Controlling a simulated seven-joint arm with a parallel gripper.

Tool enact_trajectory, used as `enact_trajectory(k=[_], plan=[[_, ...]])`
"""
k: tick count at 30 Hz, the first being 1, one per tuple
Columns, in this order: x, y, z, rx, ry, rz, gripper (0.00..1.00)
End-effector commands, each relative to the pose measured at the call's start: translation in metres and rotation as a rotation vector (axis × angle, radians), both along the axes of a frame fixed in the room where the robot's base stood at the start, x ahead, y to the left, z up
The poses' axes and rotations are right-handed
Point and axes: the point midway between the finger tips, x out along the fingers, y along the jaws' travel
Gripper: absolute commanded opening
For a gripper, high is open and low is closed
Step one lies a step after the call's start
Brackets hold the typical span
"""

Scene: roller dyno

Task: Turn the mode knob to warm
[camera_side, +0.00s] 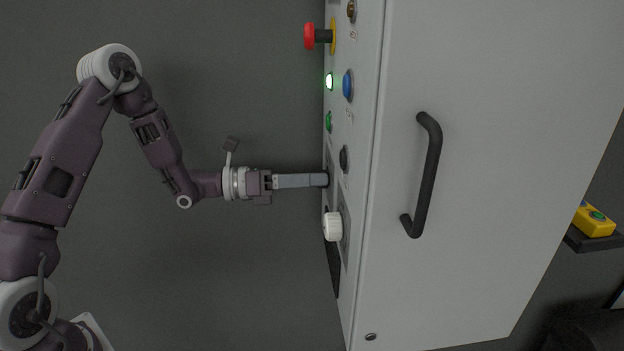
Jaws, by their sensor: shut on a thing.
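My gripper (322,180) reaches in level from the left, its grey fingers closed together with their tips at the control panel (359,120). It is shut on a small knob, which I take to be the mode knob. The fingers hide nearly all of that knob, so I cannot tell which way it points. The panel labels are too small to read, so the warm mark cannot be made out.
A white ribbed knob (332,226) sticks out just below my fingers. A black knob (343,158), a green button (328,121), a lit green lamp (329,81), a blue button (348,85) and a red mushroom button (310,36) are above. The cabinet's black handle (432,175) is to the right.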

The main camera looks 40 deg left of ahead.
Motion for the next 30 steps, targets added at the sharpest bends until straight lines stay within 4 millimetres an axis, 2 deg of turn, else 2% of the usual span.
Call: enact_trajectory(k=[3,4,7,17,24,30], plan=[[0.000,0.000,0.000,-0.001,0.002,0.001,0.00],[0.000,0.000,0.000,-0.001,0.002,0.001,0.36],[0.000,0.000,0.000,0.000,0.001,0.001,0.54],[-0.003,0.004,0.000,0.000,0.000,0.002,0.54],[-0.036,0.038,0.000,0.001,0.001,0.006,0.54],[-0.050,0.050,0.000,0.000,0.001,0.002,0.54]])
